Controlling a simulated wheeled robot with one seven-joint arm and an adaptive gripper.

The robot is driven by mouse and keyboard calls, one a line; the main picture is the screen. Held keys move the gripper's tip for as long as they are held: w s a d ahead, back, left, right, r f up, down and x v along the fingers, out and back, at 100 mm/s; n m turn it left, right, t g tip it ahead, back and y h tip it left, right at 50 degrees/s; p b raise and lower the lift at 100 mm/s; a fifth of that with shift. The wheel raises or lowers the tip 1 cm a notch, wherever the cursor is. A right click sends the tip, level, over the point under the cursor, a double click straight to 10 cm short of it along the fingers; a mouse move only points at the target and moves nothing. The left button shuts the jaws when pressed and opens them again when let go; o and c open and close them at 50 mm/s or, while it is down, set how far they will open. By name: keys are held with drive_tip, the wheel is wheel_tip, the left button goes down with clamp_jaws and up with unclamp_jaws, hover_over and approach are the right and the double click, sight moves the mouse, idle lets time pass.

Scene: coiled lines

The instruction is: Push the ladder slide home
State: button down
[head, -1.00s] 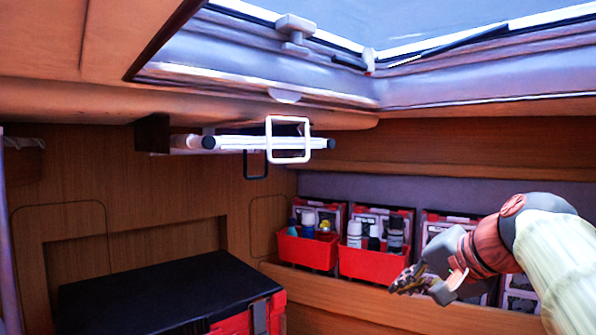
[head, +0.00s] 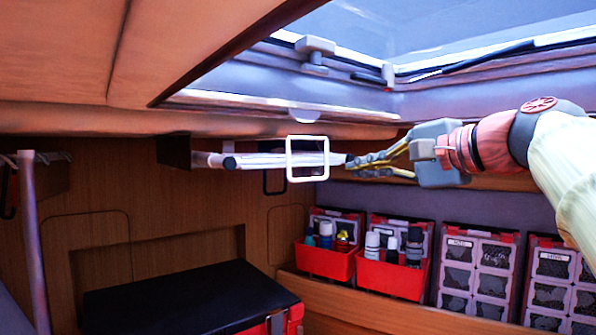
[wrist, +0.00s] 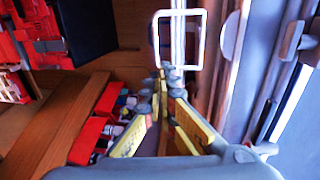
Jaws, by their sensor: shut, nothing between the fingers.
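The ladder slide (head: 265,160) is a pale bar with dark end caps, mounted level under the ceiling below the hatch. A white square loop (head: 324,160) hangs around it near its right end; the loop also shows in the wrist view (wrist: 204,42). My gripper (head: 352,168) is shut and empty, pointing left with its fingertips just right of the slide's right end. In the wrist view my gripper's tips (wrist: 168,72) meet at the lower edge of the loop. I cannot tell whether they touch the slide or loop.
Red bins (head: 325,260) with bottles and clear-fronted drawer boxes (head: 478,270) stand on a wooden shelf below my gripper. A black-topped case (head: 185,300) sits lower left. The hatch frame (head: 300,105) is close above. A pole (head: 35,240) stands at far left.

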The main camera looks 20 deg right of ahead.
drive_tip(key=p+x, duration=0.1)
drive_tip(key=x, duration=0.7)
drive_tip(key=shift+w+p, duration=0.3)
